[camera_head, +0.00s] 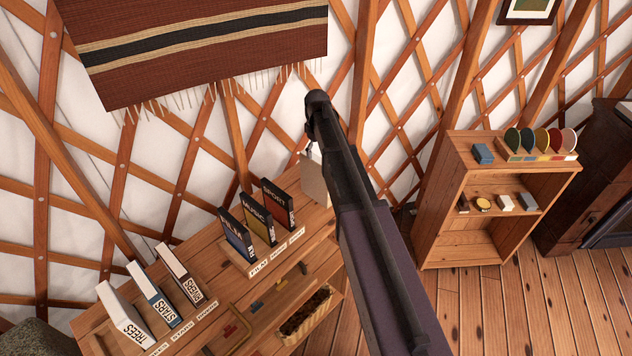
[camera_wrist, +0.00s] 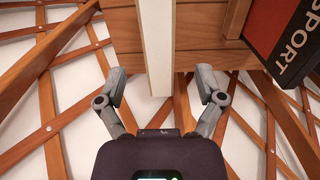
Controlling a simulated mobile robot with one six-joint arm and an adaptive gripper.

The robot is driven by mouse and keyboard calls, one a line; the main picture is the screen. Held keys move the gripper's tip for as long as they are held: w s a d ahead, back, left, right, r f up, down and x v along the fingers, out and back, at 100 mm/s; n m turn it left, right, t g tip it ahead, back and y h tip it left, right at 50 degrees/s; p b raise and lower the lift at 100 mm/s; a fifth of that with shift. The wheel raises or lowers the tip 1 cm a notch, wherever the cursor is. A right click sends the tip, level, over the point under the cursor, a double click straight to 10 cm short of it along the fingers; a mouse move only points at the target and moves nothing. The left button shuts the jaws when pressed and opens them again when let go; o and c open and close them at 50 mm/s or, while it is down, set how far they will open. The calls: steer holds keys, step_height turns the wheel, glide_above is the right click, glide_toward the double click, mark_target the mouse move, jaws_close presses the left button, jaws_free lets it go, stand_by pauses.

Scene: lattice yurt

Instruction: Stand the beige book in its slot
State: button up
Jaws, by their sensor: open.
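The beige book (camera_head: 314,180) stands at the far right end of the wooden bench, partly hidden by my arm. In the wrist view its pale edge (camera_wrist: 157,45) runs down between my fingertips. My gripper (camera_wrist: 162,84) is open, with one finger on each side of the book and a gap showing on both sides. One labelled holder (camera_head: 272,259) carries black books marked FILM, MUSIC and SPORT. Another labelled holder (camera_head: 185,328) carries pale books marked TREES, STARS and RIVERS. I cannot tell which slot is the beige book's.
The SPORT book (camera_wrist: 292,42) is close on the right in the wrist view. A basket (camera_head: 305,315) and small items sit on the lower shelf. A wooden shelf unit (camera_head: 470,240) stands at the right. The lattice wall and a hanging rug (camera_head: 200,75) are behind.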

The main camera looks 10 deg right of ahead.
mark_target(317, 159)
steer(key=shift+f+b, duration=2.05)
steer(key=shift+f, duration=0.25)
jaws_close()
